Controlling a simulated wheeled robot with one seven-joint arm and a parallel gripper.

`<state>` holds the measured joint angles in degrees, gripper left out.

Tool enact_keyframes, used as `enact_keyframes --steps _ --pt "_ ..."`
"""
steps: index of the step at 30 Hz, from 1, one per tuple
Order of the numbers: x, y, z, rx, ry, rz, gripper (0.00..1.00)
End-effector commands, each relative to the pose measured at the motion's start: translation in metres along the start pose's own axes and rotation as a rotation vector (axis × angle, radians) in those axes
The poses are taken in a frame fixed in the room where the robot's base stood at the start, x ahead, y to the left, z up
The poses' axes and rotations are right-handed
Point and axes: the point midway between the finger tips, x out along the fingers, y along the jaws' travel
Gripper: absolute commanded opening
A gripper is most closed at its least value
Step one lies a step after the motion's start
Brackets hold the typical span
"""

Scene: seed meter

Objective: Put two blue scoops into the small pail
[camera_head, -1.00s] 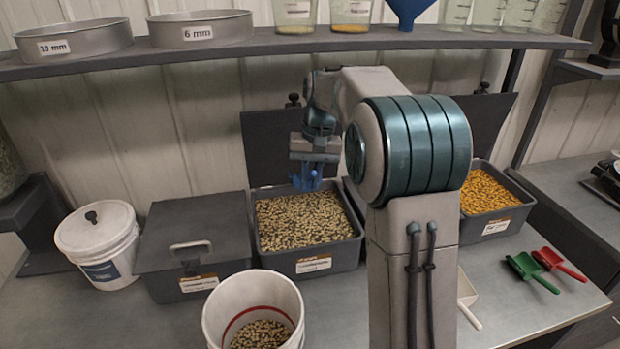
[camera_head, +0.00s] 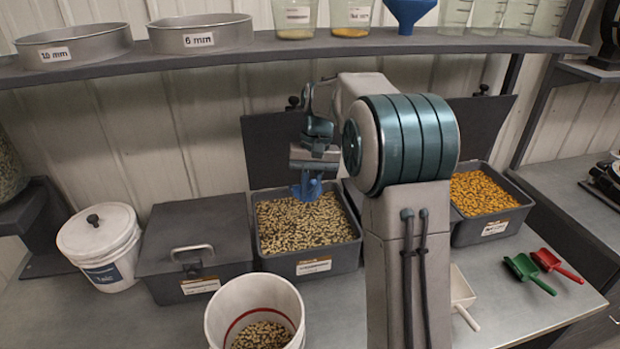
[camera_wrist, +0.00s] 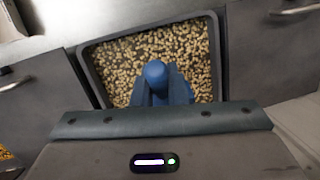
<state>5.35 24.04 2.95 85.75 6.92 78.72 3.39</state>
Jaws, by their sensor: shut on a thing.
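My gripper (camera_head: 314,165) is shut on the blue scoop (camera_head: 306,190), holding it over the open bin of pale speckled seeds (camera_head: 312,265). The scoop also shows in the wrist view (camera_wrist: 155,75), above the seeds; whether it holds seeds or touches them I cannot tell. A white pail (camera_head: 214,322) with a red line inside stands in front of the bin, with some seeds at its bottom.
A lidded grey bin (camera_head: 170,285) is left of the open one. A bin of orange seeds (camera_head: 494,230) is at the right. White (camera_head: 461,290), green (camera_head: 524,268) and red (camera_head: 548,259) scoops lie on the bench. A shelf (camera_head: 260,45) with sieves runs above.

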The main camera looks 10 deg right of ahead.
Motion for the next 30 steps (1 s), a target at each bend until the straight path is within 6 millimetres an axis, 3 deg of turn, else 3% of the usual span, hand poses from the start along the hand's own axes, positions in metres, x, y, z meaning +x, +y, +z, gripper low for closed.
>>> enact_keyframes --steps 19,30 --pt "0.018 -0.001 -0.031 0.035 -0.238 0.030 0.00" --pt "0.049 0.001 -0.050 0.035 -0.239 0.030 0.00"
